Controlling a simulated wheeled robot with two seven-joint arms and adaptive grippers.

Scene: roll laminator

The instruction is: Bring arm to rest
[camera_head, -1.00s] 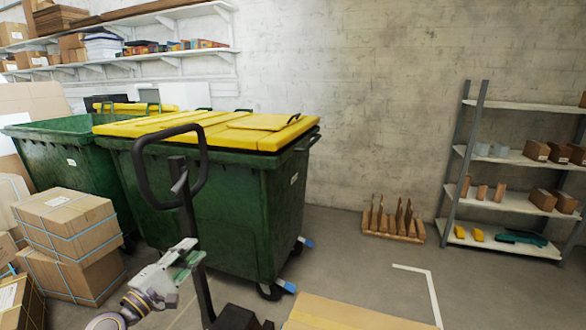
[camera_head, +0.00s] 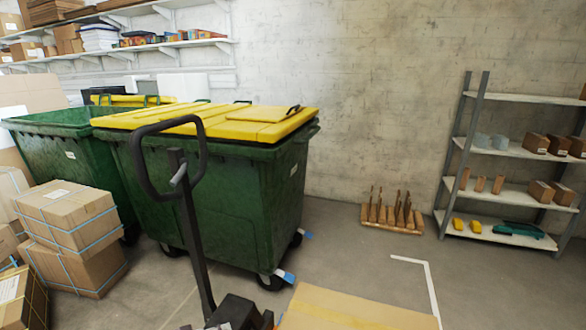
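Neither of my grippers shows in the head view now. No part of my left or right arm can be made out in the frame. A black pallet jack handle (camera_head: 190,215) stands upright in the lower middle, with a loop grip at its top. Its dark base (camera_head: 236,313) is at the bottom edge.
A green bin with a yellow lid (camera_head: 225,190) stands behind the handle, beside an open green bin (camera_head: 55,155). Strapped cardboard boxes (camera_head: 75,225) are stacked at the left. A shelf rack (camera_head: 505,190) stands at the right. Grey floor (camera_head: 350,258) is clear between.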

